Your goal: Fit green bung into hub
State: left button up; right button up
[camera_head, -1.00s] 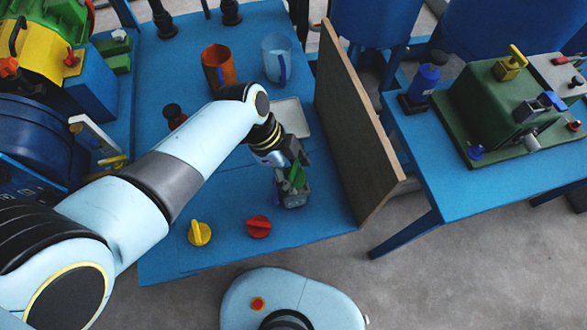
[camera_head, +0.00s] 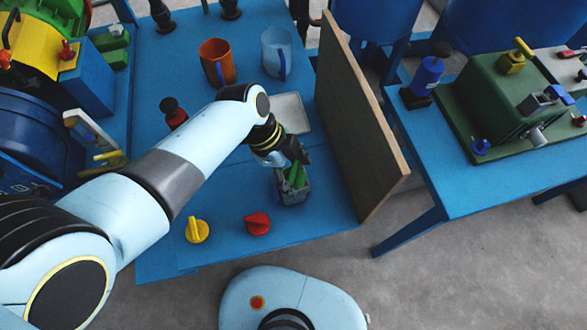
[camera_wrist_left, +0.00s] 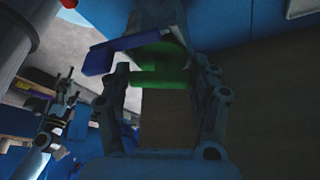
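My left gripper (camera_head: 295,163) points down over a small grey open box (camera_head: 293,197) on the blue table. A green piece (camera_head: 290,178) shows at the box's mouth, below the fingers. In the left wrist view a green piece (camera_wrist_left: 160,77) lies between the two fingertips (camera_wrist_left: 165,78), with a dark blue piece (camera_wrist_left: 112,54) just beyond. Contact between fingers and green piece is too dark to tell. Which part is the hub I cannot tell. My right gripper is not in view.
A tall brown board (camera_head: 350,120) stands close right of the gripper. A yellow knob (camera_head: 197,231) and a red knob (camera_head: 257,223) lie toward the front. An orange mug (camera_head: 217,63), a clear mug (camera_head: 277,52) and a pale tray (camera_head: 291,113) are behind. A green machine (camera_head: 510,100) stands right.

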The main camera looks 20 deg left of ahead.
pick_arm(q)
jog(key=o, duration=0.4)
jog(key=shift+c, duration=0.2)
jog(key=v, duration=1.2)
